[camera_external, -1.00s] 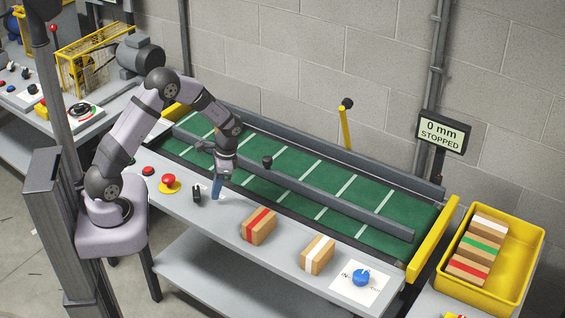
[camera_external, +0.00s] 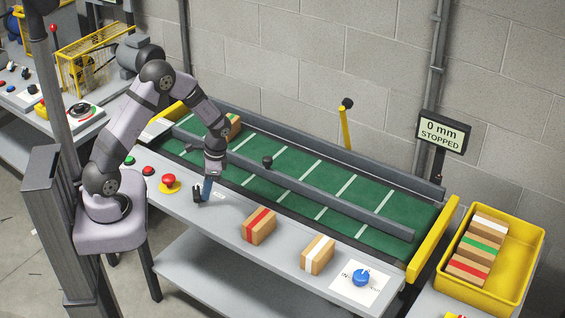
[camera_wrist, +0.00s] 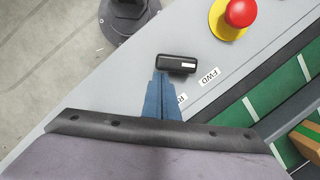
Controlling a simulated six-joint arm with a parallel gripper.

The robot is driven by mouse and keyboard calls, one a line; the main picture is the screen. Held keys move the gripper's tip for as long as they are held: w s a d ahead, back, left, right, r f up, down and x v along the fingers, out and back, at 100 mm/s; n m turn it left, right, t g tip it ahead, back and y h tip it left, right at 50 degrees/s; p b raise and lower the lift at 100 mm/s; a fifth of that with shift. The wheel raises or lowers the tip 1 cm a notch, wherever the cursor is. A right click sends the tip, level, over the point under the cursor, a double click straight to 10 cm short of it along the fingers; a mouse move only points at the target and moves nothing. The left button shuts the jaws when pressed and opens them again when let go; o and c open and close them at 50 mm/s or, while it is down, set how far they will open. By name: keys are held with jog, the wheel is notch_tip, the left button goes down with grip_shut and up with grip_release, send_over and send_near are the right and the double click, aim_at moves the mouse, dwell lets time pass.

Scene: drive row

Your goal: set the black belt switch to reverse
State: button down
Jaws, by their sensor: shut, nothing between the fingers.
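The black belt switch (camera_external: 196,195) sits on the grey front panel, right of the red mushroom button. In the wrist view the switch (camera_wrist: 176,63) is a black bar with a white mark at its right end, on the side of the "FWD" label (camera_wrist: 209,76). A second label, starting with "R" (camera_wrist: 182,98), is partly hidden by my fingers. My gripper (camera_external: 206,198) has its blue fingers shut and empty, low over the panel at the switch's right side. In the wrist view the fingertips (camera_wrist: 161,73) are at the switch's lower left end; I cannot tell whether they touch.
A red mushroom button on a yellow base (camera_external: 169,182) is left of the switch. Two boxes, red-striped (camera_external: 258,226) and white-striped (camera_external: 317,254), stand further right on the panel. The green belt (camera_external: 290,180) runs behind; its display (camera_external: 442,132) reads "0 mm STOPPED".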

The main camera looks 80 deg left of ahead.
jog(key=shift+s+d+m, duration=0.2)
jog(key=shift+d+m, duration=0.1)
jog(key=shift+m, duration=0.6)
jog(key=m, duration=0.1)
jog(key=s+d+m+y+p, duration=0.1)
jog(key=m, duration=0.1)
jog(key=shift+r, duration=0.1)
jog(key=m, duration=0.1)
jog(key=s+m+p, duration=0.1)
jog(key=m, duration=0.1)
jog(key=shift+d+t+y, duration=0.1)
jog(key=shift+t+y, duration=0.2)
jog(key=shift+y, duration=0.1)
jog(key=m, duration=0.2)
jog(key=s+m, duration=0.1)
jog(key=shift+s+d+m+t+y, duration=0.1)
jog(key=shift+s+m+t+y, duration=0.05)
jog(key=shift+m+t+y, duration=0.2)
jog(key=shift+s+m, duration=0.15)
jog(key=shift+m, duration=0.1)
jog(key=shift+s+a+b, duration=0.3)
jog(key=shift+s, duration=0.4)
jog(key=shift+s+a, duration=0.1)
jog(key=shift+s, duration=0.15)
